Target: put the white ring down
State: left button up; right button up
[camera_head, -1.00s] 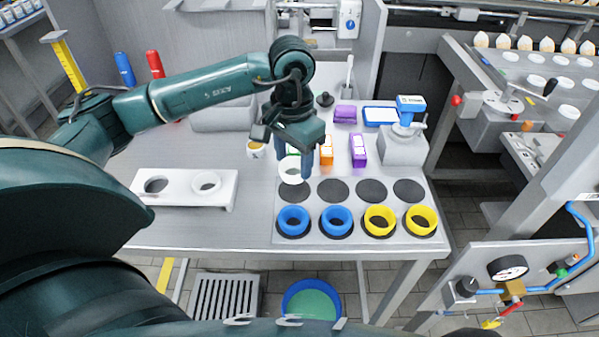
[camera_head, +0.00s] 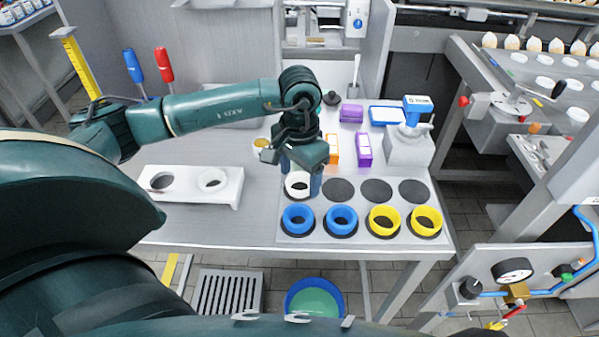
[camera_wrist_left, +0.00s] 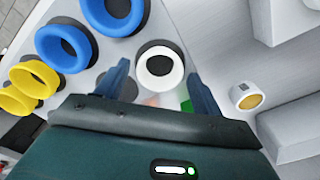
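The white ring (camera_head: 290,190) sits on the back-left dark round spot of the grey board (camera_head: 322,213). In the left wrist view, the white ring (camera_wrist_left: 160,52) lies flat, with the dark spot showing around it. My left gripper (camera_head: 302,180) is above the ring, pointing down. In the left wrist view its two fingers (camera_wrist_left: 160,78) are spread, one on each side of the ring, with gaps between. It looks open and empty. Part of the ring's right side is hidden by a finger in the head view. My right gripper is not in view.
Two blue rings (camera_head: 298,233) and two yellow rings (camera_head: 384,233) fill the front row. Several back-row spots (camera_head: 376,191) are bare. A white two-hole stand (camera_head: 190,198) is on the left. Orange (camera_head: 333,150) and purple (camera_head: 364,150) boxes stand behind the gripper.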

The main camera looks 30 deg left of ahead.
pick_arm(q)
jog(key=shift+o, duration=0.4)
jog(key=shift+r, duration=0.15)
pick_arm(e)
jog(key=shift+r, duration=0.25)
pick_arm(q)
jog(key=shift+r+p, duration=0.25)
jog(key=shift+p, duration=0.05)
notch_tip(320, 180, up, 12)
jog(key=b, duration=0.1)
jog(key=shift+f+b, duration=0.2)
jog(key=shift+b, duration=0.2)
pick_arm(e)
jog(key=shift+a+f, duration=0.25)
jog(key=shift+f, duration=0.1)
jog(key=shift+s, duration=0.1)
